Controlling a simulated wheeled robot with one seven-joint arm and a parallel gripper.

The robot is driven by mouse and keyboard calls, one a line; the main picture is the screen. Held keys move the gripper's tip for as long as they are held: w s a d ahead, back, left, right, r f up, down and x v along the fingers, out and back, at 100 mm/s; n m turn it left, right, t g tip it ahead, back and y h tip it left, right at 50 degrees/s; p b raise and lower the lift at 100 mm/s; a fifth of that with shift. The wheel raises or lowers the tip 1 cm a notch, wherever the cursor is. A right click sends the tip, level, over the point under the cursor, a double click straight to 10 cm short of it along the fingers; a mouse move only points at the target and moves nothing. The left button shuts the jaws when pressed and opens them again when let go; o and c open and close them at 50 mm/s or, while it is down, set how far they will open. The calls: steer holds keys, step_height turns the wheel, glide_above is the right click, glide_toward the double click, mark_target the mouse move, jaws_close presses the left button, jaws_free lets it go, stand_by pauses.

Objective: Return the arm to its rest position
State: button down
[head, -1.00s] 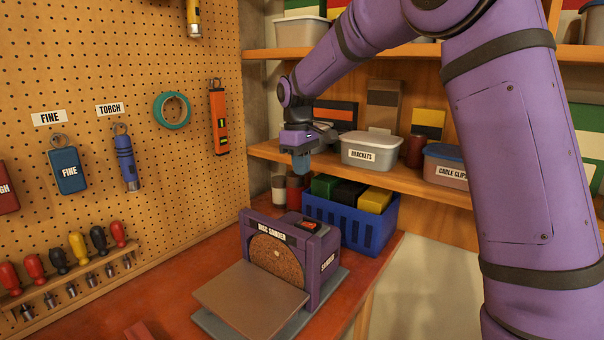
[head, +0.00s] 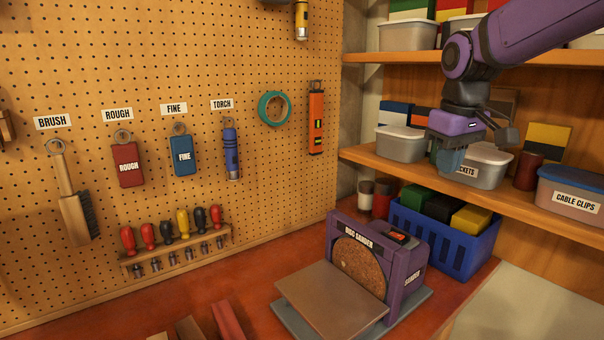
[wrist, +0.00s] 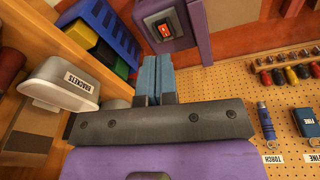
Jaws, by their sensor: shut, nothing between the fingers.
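My purple arm reaches in from the upper right of the head view. My gripper (head: 449,160) hangs pointing down in front of the lower shelf, with its blue fingers together and nothing between them. In the head view it overlaps part of the brackets bin (head: 482,170). In the wrist view the shut fingers (wrist: 156,76) point toward the disc sander (wrist: 168,27), apart from it. The brackets bin also shows at the left there (wrist: 60,84).
The disc sander (head: 408,270) stands on the red bench below my gripper, beside a blue crate (head: 440,240) of boxes. A cable clips bin (head: 571,196) sits on the lower shelf (head: 400,178). Tools hang on the pegboard (head: 150,70) at left.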

steer(key=s+d+f+m+t, duration=0.1)
steer(key=s+m, duration=0.1)
steer(key=s, duration=0.9)
steer(key=s+d+f+m+t, duration=0.1)
steer(key=s+d+m+t, duration=0.1)
steer(key=s, duration=0.9)
steer(key=shift+s+d+f+t, duration=0.25)
steer(key=shift+s+f+t, duration=0.05)
steer(key=shift+s+f, duration=0.1)
